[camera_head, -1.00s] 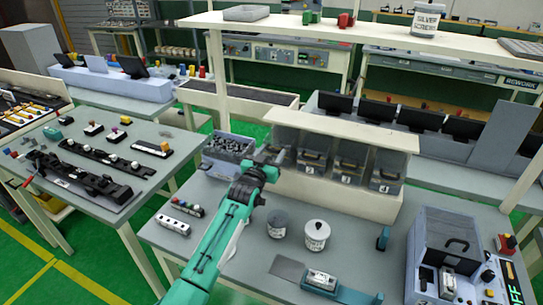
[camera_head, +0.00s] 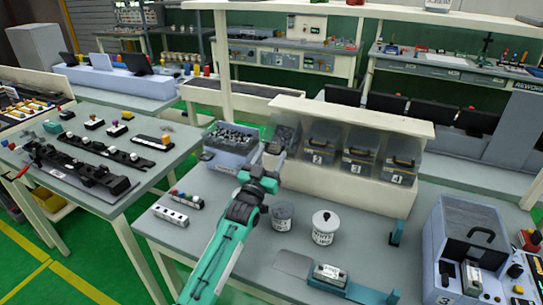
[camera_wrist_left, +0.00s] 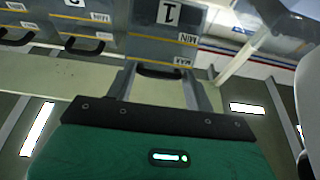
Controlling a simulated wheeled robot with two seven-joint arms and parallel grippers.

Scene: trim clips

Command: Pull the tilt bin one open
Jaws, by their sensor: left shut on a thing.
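Tilt bin one (camera_head: 286,132) is the leftmost bin in the cream rack (camera_head: 350,186) on the workbench. In the left wrist view its grey front (camera_wrist_left: 150,46) carries a "1" label, with a dark handle below. My left gripper (camera_head: 272,153) reaches the lower front of this bin; its fingers (camera_wrist_left: 165,88) are shut on the bin's handle. The gripper hides part of the bin in the head view, so I cannot tell exactly how far it is tilted. Bins two (camera_head: 321,146), three (camera_head: 359,156) and four (camera_head: 399,165) sit alongside. My right gripper is not in view.
A grey tub of dark parts (camera_head: 230,158) stands just left of the gripper. A grey pot (camera_head: 282,216) and a white pot (camera_head: 324,228) stand in front of the rack. A fixture (camera_head: 330,277) lies nearer, and a grey machine (camera_head: 465,245) stands at right.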

